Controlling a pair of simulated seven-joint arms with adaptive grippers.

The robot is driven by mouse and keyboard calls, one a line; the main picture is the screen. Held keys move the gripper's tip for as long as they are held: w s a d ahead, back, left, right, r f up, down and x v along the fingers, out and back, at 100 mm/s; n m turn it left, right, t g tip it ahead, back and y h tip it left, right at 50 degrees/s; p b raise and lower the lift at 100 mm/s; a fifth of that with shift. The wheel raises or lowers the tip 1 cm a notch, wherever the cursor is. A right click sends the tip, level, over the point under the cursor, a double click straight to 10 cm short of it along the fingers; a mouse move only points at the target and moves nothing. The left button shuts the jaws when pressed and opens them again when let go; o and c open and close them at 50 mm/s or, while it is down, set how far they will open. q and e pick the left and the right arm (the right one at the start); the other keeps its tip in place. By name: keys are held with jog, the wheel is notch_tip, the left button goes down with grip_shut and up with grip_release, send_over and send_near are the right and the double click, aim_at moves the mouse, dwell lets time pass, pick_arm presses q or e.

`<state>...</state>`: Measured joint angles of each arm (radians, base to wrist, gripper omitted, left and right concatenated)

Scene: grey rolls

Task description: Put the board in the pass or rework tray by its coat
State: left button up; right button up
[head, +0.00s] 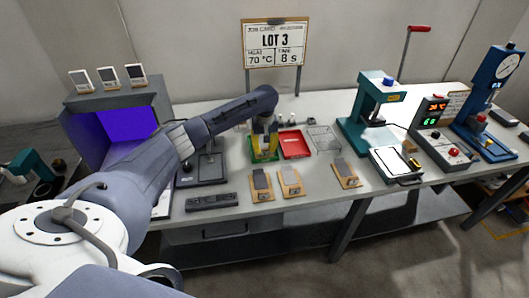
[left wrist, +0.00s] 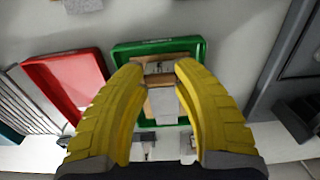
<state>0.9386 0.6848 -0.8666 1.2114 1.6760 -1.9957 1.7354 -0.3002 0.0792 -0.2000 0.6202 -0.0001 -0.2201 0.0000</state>
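My left gripper (head: 265,134) has yellow fingers and points down over the green tray (head: 255,157) on the bench. In the left wrist view the two fingertips (left wrist: 161,66) stand apart on either side of a tan and pale grey board (left wrist: 162,102). The board appears to lie in the green tray (left wrist: 120,50); whether the fingers touch it is unclear. The red tray (head: 294,144) beside it looks empty, also in the left wrist view (left wrist: 68,86). My right gripper is not in view.
Tan boards with grey plates (head: 262,185), (head: 291,182), (head: 346,173) lie along the bench front. A wire rack (head: 324,139) stands right of the red tray. A teal press (head: 363,115) and a blue dial gauge (head: 490,100) stand further right. A purple-lit booth (head: 128,122) is at left.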

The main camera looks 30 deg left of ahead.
pick_arm(q)
notch_tip(320, 180, up, 10)
jog(key=shift+f, duration=0.25)
jog(key=shift+d, duration=0.1)
dwell(0.5)
